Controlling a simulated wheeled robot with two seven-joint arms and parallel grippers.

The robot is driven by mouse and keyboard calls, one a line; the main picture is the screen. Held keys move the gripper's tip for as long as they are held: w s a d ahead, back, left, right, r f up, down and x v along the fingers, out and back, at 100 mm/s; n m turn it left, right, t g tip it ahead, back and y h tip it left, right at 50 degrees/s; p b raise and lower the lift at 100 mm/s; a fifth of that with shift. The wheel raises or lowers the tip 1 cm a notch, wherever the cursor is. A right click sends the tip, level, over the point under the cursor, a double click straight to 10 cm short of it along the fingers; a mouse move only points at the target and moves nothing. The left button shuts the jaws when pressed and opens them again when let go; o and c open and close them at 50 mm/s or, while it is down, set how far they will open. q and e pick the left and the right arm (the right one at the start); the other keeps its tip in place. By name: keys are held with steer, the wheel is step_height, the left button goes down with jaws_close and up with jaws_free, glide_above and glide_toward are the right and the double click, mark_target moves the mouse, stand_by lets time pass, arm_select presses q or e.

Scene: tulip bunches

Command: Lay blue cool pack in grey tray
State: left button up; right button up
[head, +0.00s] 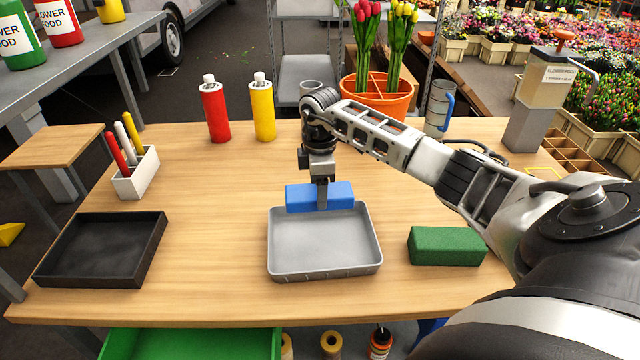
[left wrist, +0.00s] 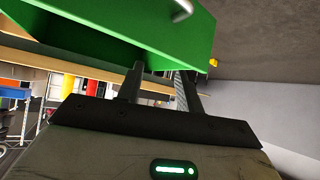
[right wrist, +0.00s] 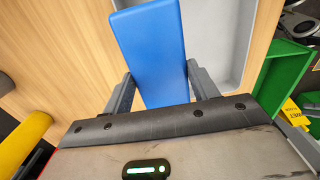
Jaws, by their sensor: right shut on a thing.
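The blue cool pack (head: 340,196) is a blue block, held level by my right gripper (head: 322,198) at the far rim of the grey tray (head: 325,245). Its height above the table is hard to tell. In the right wrist view the cool pack (right wrist: 150,45) sits between the two fingers of the right gripper (right wrist: 160,88), and the grey tray (right wrist: 222,40) lies to its right. The tray is empty. My left gripper (left wrist: 160,88) shows only in the left wrist view, its fingers apart with nothing between them, low near a green drawer or bin (left wrist: 140,30).
A green block (head: 446,246) lies right of the grey tray, and a black tray (head: 103,250) lies left. Red (head: 215,112) and yellow (head: 263,110) bottles, a white pen holder (head: 136,177) and an orange tulip pot (head: 378,95) stand farther back. The table between the trays is clear.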

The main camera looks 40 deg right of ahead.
step_height(320, 180, down, 2)
steer(key=shift+f+b, duration=0.2)
steer(key=shift+b, duration=0.4)
steer(key=shift+f+b, duration=1)
steer(key=shift+f, duration=0.75)
arm_select(q)
steer(key=shift+w+d+f, duration=0.15)
steer(key=shift+d+f, duration=0.2)
steer(key=shift+f, duration=0.35)
arm_select(e)
steer(key=o, duration=1.2)
steer(key=shift+o, duration=0.2)
step_height(320, 180, up, 14)
steer(key=shift+r+b, duration=0.25)
steer(key=shift+b, duration=0.2)
arm_select(q)
steer(key=shift+w+f, duration=0.1)
steer(key=shift+f, duration=0.05)
arm_select(e)
steer(key=shift+r, duration=0.75)
